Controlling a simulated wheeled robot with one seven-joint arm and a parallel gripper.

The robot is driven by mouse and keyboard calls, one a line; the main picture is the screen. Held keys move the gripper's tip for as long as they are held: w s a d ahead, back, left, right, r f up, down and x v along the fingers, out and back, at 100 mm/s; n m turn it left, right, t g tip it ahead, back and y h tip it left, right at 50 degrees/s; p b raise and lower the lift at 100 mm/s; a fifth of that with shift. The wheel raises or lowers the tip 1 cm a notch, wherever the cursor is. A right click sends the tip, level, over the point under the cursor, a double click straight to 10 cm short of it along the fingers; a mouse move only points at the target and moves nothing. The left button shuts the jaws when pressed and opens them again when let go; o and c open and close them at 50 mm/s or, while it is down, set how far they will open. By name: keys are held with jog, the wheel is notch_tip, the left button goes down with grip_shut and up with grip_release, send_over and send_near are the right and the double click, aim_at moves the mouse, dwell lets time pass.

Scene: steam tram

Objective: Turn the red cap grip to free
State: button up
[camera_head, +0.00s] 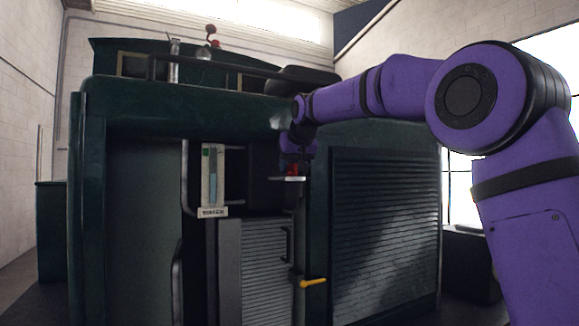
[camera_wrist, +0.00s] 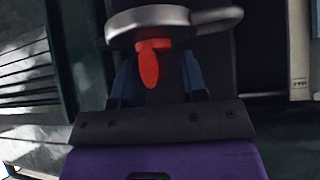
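The red cap grip (camera_wrist: 148,66) shows in the wrist view as a rounded red tab beside a grey metal disc (camera_wrist: 150,18). In the head view the red grip (camera_head: 292,168) is a small patch just above a pale disc edge (camera_head: 288,179), right of the cab opening. My gripper (camera_wrist: 158,75) has one dark blue finger on each side of the grip. Dark gaps show between the tab and the fingers, so it looks open around it. Contact near the fingertips cannot be made out. In the head view my gripper (camera_head: 293,160) is small and dark, partly hidden.
A dark green tram body (camera_head: 200,103) fills the middle. A ribbed panel (camera_head: 385,235) stands right of the opening, and a yellow lever (camera_head: 313,282) sits below. A gauge with a label plate (camera_head: 212,212) is left of the grip. A bar handle (camera_wrist: 225,20) extends right from the disc.

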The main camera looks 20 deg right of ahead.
grip_shut()
jog(key=shift+n, duration=0.3)
jog(key=shift+n+y, duration=0.5)
jog(key=shift+y, duration=0.1)
grip_release()
